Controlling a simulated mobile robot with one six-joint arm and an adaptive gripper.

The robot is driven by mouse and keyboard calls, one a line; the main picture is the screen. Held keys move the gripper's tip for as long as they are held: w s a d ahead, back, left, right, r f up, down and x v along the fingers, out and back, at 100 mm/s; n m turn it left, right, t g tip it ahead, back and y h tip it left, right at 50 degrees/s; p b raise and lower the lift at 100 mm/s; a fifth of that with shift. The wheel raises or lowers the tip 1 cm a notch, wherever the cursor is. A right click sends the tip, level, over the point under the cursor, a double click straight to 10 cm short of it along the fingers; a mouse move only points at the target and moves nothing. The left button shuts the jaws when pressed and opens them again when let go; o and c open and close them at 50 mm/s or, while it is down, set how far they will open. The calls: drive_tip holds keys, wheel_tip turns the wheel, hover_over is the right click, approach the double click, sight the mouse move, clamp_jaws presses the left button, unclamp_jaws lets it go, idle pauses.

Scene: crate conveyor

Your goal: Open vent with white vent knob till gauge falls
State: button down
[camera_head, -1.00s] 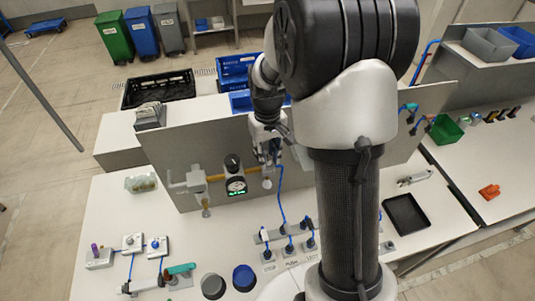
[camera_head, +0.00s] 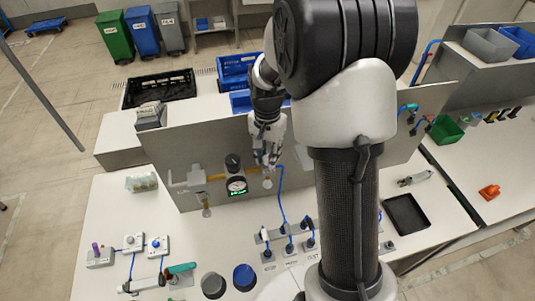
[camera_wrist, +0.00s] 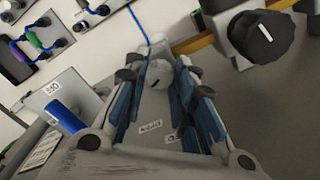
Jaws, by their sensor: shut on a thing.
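The white vent knob (camera_head: 267,184) is on the upright grey panel, at the end of the brass pipe. In the wrist view the white knob (camera_wrist: 159,74) with a dark pointer mark sits between my fingertips. My gripper (camera_head: 266,164) reaches down to it from above, and the wrist view shows my gripper (camera_wrist: 157,72) shut on it.
A black knob (camera_head: 232,162) stands above the gauge and shows large in the wrist view (camera_wrist: 262,36). A blue cable (camera_head: 280,192) runs close right of the white knob down to several plugs (camera_head: 289,244). A grey valve body (camera_head: 190,185) is further left.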

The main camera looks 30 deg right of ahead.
sight(267, 158)
drive_tip(key=shift+m, duration=2.1)
drive_tip(key=c, duration=1.3)
unclamp_jaws()
drive_tip(key=shift+r, duration=0.1)
wheel_tip(267, 158, up, 12)
drive_tip(key=shift+f, duration=0.1)
